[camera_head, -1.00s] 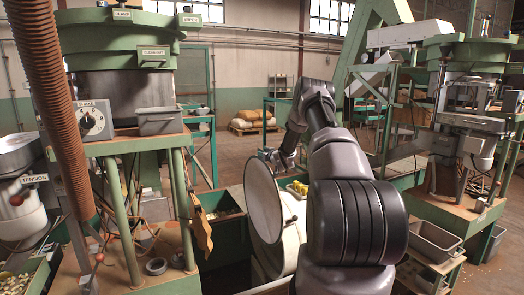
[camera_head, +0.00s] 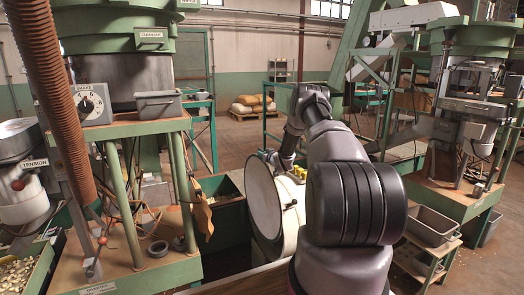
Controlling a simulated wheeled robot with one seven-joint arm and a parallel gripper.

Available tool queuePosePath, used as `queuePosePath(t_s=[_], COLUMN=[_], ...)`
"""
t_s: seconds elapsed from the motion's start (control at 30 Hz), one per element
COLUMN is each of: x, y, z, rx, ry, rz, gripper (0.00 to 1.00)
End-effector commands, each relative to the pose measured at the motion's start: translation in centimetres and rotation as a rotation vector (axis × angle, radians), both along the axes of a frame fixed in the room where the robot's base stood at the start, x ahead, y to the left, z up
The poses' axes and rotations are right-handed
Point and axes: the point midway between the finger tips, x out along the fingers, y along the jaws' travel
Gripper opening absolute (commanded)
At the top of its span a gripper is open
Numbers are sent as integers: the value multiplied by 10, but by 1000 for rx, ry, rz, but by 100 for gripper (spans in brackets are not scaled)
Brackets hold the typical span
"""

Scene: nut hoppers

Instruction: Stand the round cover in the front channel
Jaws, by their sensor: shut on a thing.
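The round cover (camera_head: 263,200) is a large pale disc with a dark rim, standing nearly upright in the middle of the view. My gripper (camera_head: 271,157) is at its top edge and is shut on it; my forearm partly hides the fingers. A pale rounded body with a small dark knob (camera_head: 291,205) shows right behind the disc; I cannot tell whether it is part of the cover. The front channel cannot be made out clearly, and the cover's lower edge is hard to see against the dark space below.
A green hopper stand (camera_head: 150,135) with a dial and grey bin is at left. A green trough (camera_head: 225,195) lies beside the cover. Another machine (camera_head: 465,130) and a grey tub (camera_head: 432,226) are at right. A wooden edge (camera_head: 245,279) crosses the bottom. Open floor lies beyond.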

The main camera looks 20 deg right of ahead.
Motion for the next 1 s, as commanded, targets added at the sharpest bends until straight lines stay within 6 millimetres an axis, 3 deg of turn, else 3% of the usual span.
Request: queuePosePath(t_s=[1.0], x=[1], y=[0], z=[-86], rx=[0], ry=[-2], rz=[0], gripper=[0])
